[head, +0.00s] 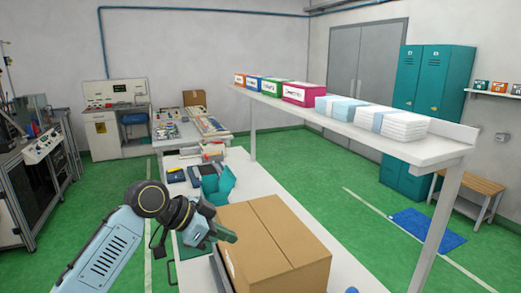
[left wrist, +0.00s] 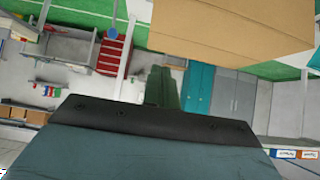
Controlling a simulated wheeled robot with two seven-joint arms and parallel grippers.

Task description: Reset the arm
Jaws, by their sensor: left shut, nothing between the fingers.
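My left arm comes in from the lower left of the head view, and its gripper (head: 226,234) is beside the left edge of a closed cardboard box (head: 285,228). It is shut and holds nothing. In the left wrist view the dark green fingers (left wrist: 162,88) are together, and the picture is tipped over, with the cardboard box (left wrist: 230,30) at the top. I cannot tell whether the gripper touches the box. My right gripper is not in view.
The box stands on a white table (head: 345,268). A teal item (head: 217,185) and dark pads lie behind it. A raised white shelf (head: 430,150) at the right bears coloured boxes (head: 303,93) and white and blue stacks (head: 404,126).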

